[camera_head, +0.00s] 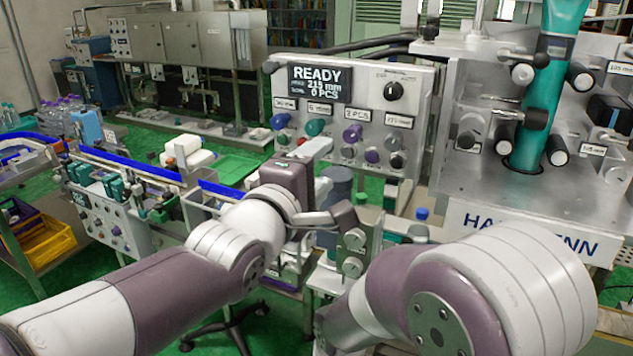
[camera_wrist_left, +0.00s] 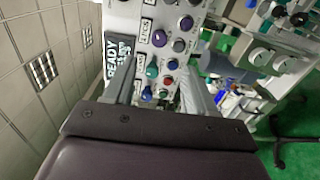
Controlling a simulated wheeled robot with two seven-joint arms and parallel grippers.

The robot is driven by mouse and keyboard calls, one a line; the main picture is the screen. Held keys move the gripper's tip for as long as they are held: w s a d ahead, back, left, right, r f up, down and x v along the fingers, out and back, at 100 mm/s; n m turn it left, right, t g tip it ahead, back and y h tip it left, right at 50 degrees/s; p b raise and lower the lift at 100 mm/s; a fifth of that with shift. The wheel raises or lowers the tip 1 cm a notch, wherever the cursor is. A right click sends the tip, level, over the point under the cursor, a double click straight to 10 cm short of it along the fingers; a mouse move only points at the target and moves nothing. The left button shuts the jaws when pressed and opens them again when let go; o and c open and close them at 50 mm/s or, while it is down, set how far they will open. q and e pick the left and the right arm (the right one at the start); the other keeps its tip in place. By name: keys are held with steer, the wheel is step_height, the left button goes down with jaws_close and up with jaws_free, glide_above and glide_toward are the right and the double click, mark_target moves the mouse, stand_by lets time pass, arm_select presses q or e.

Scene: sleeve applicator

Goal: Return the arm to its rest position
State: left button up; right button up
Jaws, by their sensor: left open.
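My left arm comes in from the left, and its left gripper (camera_head: 312,153) is in front of the lower left part of the control panel (camera_head: 429,80). In the left wrist view the gripper (camera_wrist_left: 158,82) has its two grey fingers wide apart, with nothing between them but the panel (camera_wrist_left: 147,25) beyond. Whether a finger touches a knob cannot be told. The panel's display (camera_head: 320,84) reads READY, 215 mm, 0 PCS.
The sleeve applicator (camera_head: 475,190) with a teal sleeve (camera_head: 538,100) stands at the right. A conveyor with blue rails (camera_head: 130,165) runs at the left, near a yellow crate (camera_head: 48,245). Green floor (camera_head: 100,262) is free at the lower left.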

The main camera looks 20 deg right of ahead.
arm_select(q)
steer(key=shift+s+a, duration=0.15)
stand_by(0.3)
steer(key=w+a+f+m+g+y, duration=0.1)
steer(key=w+a+f+m+y, duration=0.3)
steer(key=a+f, duration=0.6)
steer(key=w+a+f+g+y, duration=0.1)
steer(key=a+f+y, duration=0.4)
steer(key=a+f, duration=0.55)
steer(key=s+a+f+m+g+y, duration=0.4)
steer(key=s+a+f+g, duration=0.4)
steer(key=s+a+f, duration=0.7)
steer(key=s+a, duration=0.1)
steer(key=a, duration=0.2)
steer(key=shift+s+a+f+m+y, duration=0.15)
steer(key=shift+s+a+m+y, duration=0.15)
steer(key=shift+m+y, duration=0.1)
